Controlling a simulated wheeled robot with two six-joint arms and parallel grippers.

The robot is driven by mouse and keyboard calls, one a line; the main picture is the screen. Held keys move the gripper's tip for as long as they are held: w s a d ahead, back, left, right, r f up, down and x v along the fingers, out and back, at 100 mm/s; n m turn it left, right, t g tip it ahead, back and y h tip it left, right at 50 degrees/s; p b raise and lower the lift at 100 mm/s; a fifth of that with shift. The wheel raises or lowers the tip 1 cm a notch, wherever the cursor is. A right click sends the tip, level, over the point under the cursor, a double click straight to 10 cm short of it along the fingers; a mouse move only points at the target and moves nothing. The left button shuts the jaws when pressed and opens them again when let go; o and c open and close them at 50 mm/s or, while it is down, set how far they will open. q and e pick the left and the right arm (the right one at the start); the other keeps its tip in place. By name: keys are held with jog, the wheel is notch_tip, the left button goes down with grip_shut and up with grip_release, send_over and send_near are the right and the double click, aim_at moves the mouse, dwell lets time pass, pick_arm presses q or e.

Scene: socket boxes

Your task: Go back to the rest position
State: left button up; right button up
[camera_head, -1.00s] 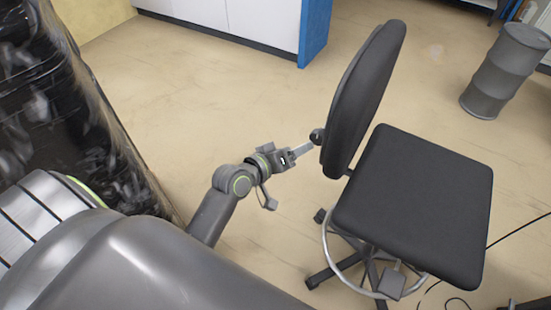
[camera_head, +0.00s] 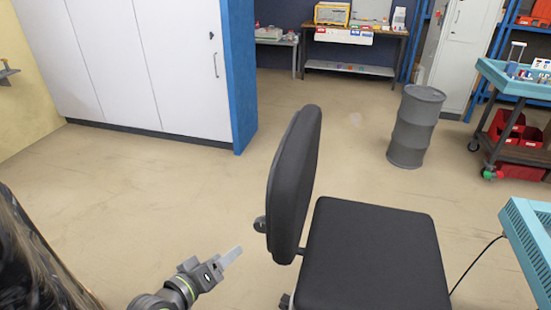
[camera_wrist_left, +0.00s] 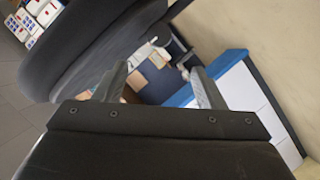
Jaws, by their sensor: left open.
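My left gripper (camera_head: 230,257) is at the lower middle of the head view, beside the backrest of a black office chair (camera_head: 375,255). A small gap of floor shows between its fingertips and the backrest. In the left wrist view its two fingers (camera_wrist_left: 160,85) stand apart with nothing between them. The black chair back (camera_wrist_left: 85,50) fills the upper left of that view. My right gripper is not in any view.
A grey drum (camera_head: 414,127) stands behind the chair. White cabinets (camera_head: 150,65) with a blue side panel (camera_head: 239,75) line the back left. A teal cart (camera_head: 510,85) and a teal table edge (camera_head: 530,240) are at right. Floor is clear left of the chair.

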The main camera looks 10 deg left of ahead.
pick_arm(q)
jog(key=s+a+f+g+y, duration=0.1)
jog(key=s+a+f+g, duration=0.1)
jog(key=f, duration=0.8)
jog(key=s+a+f+g+y, duration=0.2)
jog(key=a+f, duration=0.1)
jog(key=f, duration=0.7)
jog(key=s+a+f+g+y, duration=0.1)
jog(key=s+a+f+g, duration=0.1)
jog(key=f, duration=0.7)
jog(key=s+f+m+g, duration=0.1)
jog(key=s+f+g, duration=0.1)
jog(key=s+f, duration=0.5)
jog(key=s+f+m+g+y, duration=0.1)
jog(key=s+f+m+g, duration=0.1)
jog(key=s+f, duration=0.5)
jog(key=s+a+f+m+g, duration=0.1)
jog(key=s+f, duration=0.6)
jog(key=s, duration=0.9)
jog(key=shift+s+m+g+y, duration=0.15)
jog(key=shift+m+g+y, duration=0.25)
jog(key=shift+g, duration=0.5)
jog(key=shift+a, duration=0.1)
